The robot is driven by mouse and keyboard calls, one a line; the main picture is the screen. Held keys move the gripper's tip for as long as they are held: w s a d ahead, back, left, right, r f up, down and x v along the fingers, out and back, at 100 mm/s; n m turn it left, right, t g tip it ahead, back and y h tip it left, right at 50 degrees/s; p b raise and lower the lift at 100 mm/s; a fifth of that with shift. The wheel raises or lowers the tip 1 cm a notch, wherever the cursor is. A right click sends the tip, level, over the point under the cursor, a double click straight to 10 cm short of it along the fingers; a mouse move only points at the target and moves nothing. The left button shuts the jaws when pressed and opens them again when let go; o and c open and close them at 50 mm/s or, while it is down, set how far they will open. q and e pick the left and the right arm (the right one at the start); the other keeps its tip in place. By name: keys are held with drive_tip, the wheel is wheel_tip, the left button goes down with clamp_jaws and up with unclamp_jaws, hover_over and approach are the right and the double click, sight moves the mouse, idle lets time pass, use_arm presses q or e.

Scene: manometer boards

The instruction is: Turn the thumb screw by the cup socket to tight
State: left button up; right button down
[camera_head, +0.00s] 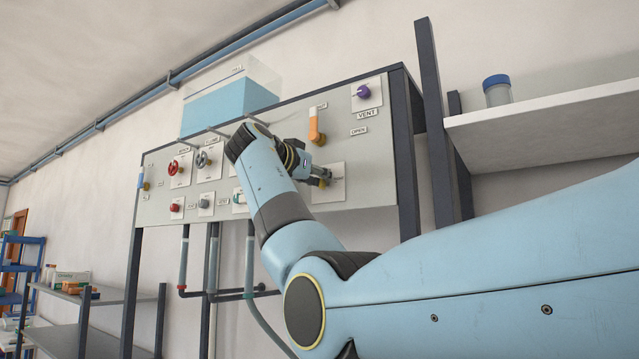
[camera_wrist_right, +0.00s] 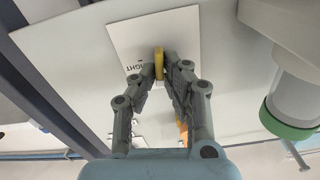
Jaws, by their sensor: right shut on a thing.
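The thumb screw (camera_wrist_right: 159,64) is a small yellow piece on a white plate (camera_wrist_right: 182,32), seen in the right wrist view. Lettering that seems to read TIGHT, partly covered, shows upside down beside it. My right gripper (camera_wrist_right: 160,70) has its fingers closed on the screw from both sides. In the head view my right gripper (camera_head: 325,178) is at the lower right of the grey board (camera_head: 378,160), and its fingers hide the screw. A white cylinder with a green rim (camera_wrist_right: 290,120) is near the fingers; I cannot tell if it is the cup socket. My left gripper is not in view.
The board also bears a red handwheel (camera_head: 175,168), a grey handwheel (camera_head: 203,159), an orange lever (camera_head: 315,127) and a purple VENT knob (camera_head: 362,91). A tank of blue liquid (camera_head: 228,102) stands above. A shelf (camera_head: 550,128) with a blue-lidded jar (camera_head: 497,91) is at right.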

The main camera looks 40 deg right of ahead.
drive_tip(key=shift+s+d+f+m+b, duration=0.15)
drive_tip(key=shift+m+b, duration=0.95)
drive_tip(key=shift+m, duration=1.55)
drive_tip(key=shift+s+f+m+b, duration=0.15)
drive_tip(key=shift+m+b, duration=1)
drive_tip(key=shift+m, duration=1.45)
drive_tip(key=shift+s+d+f+m+b, duration=0.15)
drive_tip(key=shift+m+b, duration=0.95)
drive_tip(key=shift+m, duration=1.55)
drive_tip(key=shift+a+m, duration=0.1)
drive_tip(key=shift+m, duration=0.2)
drive_tip(key=c, duration=1.4)
unclamp_jaws()
drive_tip(key=shift+c, duration=0.2)
drive_tip(key=shift+f, duration=0.1)
drive_tip(key=v, duration=1.2)
